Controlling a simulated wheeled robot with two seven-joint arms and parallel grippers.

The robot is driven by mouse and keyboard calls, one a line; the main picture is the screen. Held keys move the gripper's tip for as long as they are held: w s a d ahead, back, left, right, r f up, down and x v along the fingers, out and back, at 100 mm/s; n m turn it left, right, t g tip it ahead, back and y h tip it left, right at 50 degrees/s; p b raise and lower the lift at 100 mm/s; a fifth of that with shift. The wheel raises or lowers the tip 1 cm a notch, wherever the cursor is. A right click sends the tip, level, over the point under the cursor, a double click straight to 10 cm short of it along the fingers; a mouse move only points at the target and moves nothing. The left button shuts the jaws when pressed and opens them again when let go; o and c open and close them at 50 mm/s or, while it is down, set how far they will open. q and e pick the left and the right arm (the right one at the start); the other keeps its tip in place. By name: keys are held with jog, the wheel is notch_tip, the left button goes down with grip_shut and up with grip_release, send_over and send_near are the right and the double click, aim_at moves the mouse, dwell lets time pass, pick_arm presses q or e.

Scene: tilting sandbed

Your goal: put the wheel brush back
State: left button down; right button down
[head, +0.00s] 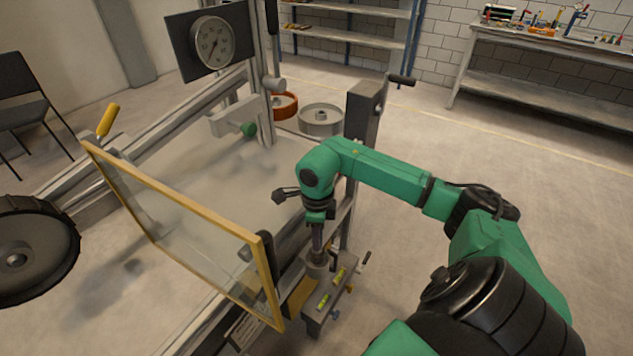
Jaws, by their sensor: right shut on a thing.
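My right gripper (318,240) points straight down at the near right edge of the sandbed. It is shut on a thin upright thing, which I take to be the wheel brush; the fingers and wrist hide most of it. Just below the fingertips is a small grey round holder (318,267) on the sandbed's side. I cannot tell whether the brush is inside it or just above it. My left gripper is not in view.
A yellow-framed clear panel (190,225) stands left of my right gripper. A small shelf with spirit levels (338,278) is beside the holder. A dark wheel (30,255) is at far left, a dial gauge (212,42) behind. The floor at right is clear.

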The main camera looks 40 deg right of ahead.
notch_tip(320, 180, down, 5)
jog(key=shift+s+r+p, duration=0.1)
jog(key=shift+s+p, duration=0.05)
jog(key=shift+p, duration=0.2)
jog(key=shift+f, duration=0.2)
jog(key=c, duration=0.6)
grip_release()
jog(key=shift+r, duration=0.15)
notch_tip(320, 180, up, 12)
jog(key=shift+f+b, duration=0.1)
jog(key=shift+b, duration=1.15)
